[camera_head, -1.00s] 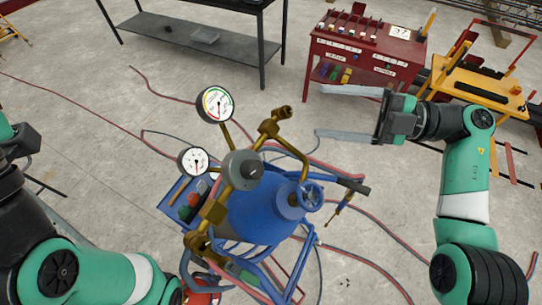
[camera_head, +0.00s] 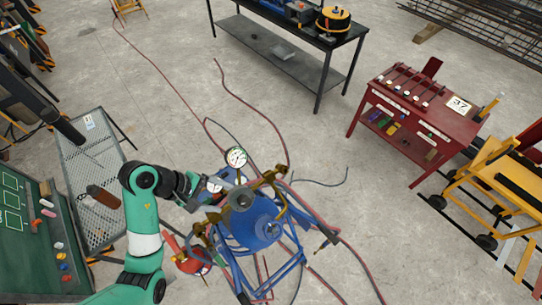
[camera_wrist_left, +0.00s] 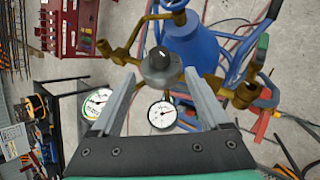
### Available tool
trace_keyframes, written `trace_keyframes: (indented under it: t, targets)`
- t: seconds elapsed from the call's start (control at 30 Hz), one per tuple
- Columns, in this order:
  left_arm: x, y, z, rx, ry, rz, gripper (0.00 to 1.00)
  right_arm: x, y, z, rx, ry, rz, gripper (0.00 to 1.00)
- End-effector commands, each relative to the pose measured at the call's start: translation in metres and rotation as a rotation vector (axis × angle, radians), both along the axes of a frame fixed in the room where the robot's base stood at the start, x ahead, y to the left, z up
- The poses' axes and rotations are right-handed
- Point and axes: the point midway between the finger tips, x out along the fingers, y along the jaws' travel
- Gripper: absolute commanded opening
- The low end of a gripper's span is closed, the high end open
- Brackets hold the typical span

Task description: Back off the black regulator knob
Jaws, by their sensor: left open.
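The regulator, a grey round body with a black knob (camera_head: 241,198), sits among brass fittings above the blue cylinder (camera_head: 258,222). In the left wrist view the black knob (camera_wrist_left: 158,57) shows near the top centre, between and slightly beyond the fingertips. My left gripper (camera_head: 226,197) comes in from the left beside the regulator. In its wrist view the left gripper (camera_wrist_left: 160,78) is open, one finger on each side of the grey body. I cannot tell if either finger touches it. My right gripper is out of view.
Two white-faced gauges (camera_wrist_left: 163,114) stand close to the fingers. Brass pipes (camera_wrist_left: 202,83) and hoses crowd the regulator. A mesh table (camera_head: 90,160) is at the left, a red cabinet (camera_head: 425,125) at the right, and a dark bench (camera_head: 285,50) behind.

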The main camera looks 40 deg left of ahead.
Motion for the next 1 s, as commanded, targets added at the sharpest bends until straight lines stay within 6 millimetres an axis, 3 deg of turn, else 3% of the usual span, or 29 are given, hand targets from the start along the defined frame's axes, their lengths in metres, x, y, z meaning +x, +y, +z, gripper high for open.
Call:
trace_keyframes:
  t: [0.17, 0.7, 1.0]
  targets:
    - [0.004, -0.003, -0.009, -0.002, -0.001, -0.002, 0.79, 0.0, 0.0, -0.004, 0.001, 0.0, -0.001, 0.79]
    - [0.05, -0.038, -0.089, -0.003, -0.003, -0.002, 0.79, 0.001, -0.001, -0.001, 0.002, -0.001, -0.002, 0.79]
    - [0.054, -0.04, -0.096, 0.0, -0.006, 0.0, 0.79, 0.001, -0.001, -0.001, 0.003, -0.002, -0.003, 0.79]
